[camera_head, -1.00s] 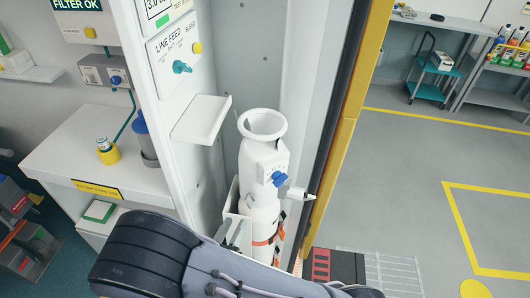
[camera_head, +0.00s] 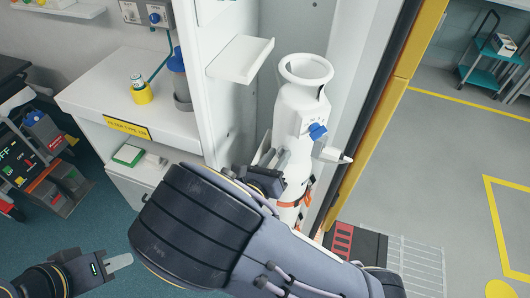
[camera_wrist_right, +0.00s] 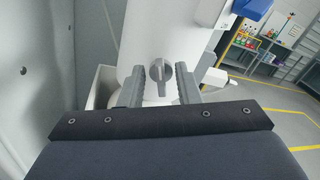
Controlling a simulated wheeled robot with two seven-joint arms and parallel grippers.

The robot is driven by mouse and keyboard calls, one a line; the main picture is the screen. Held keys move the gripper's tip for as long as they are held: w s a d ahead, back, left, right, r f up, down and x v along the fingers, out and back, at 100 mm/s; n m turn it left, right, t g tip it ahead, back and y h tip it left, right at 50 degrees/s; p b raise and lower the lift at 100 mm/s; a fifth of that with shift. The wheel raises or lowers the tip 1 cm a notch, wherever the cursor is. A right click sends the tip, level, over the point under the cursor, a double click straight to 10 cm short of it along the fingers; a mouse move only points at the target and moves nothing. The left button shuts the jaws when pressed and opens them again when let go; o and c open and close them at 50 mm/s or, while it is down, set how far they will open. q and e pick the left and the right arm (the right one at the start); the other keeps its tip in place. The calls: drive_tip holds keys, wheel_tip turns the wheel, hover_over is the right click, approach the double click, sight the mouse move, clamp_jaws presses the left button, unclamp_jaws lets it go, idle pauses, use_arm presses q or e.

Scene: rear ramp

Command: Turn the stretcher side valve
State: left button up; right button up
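A white cylinder (camera_head: 292,108) with a ring collar stands upright in a bay. It bears a blue knob (camera_head: 317,131) on a small dial plate, and a white nozzle points right below it. In the right wrist view a grey knob (camera_wrist_right: 160,74) sits low on the white body. My right gripper (camera_wrist_right: 161,85) is open, with one finger on each side of this grey knob; I cannot tell whether they touch it. In the head view the right gripper (camera_head: 282,160) is at the cylinder's left side, partly hidden by my arm. My left gripper (camera_head: 119,262) is low at the left, away from the cylinder.
A white shelf (camera_head: 240,56) juts out left of the cylinder. A counter (camera_head: 95,82) with a yellow-based canister (camera_head: 140,93) stands further left. The yellow-edged door frame (camera_head: 402,62) is close on the right. Open floor lies beyond it.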

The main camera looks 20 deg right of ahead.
drive_tip(key=c, duration=0.6)
drive_tip(key=shift+r+n+p, duration=0.15)
drive_tip(key=shift+n+p, duration=0.25)
drive_tip(key=shift+p, duration=0.3)
drive_tip(key=shift+w+n+p, duration=0.2)
drive_tip(key=shift+n+p, duration=6.6)
drive_tip(key=shift+n, duration=0.8)
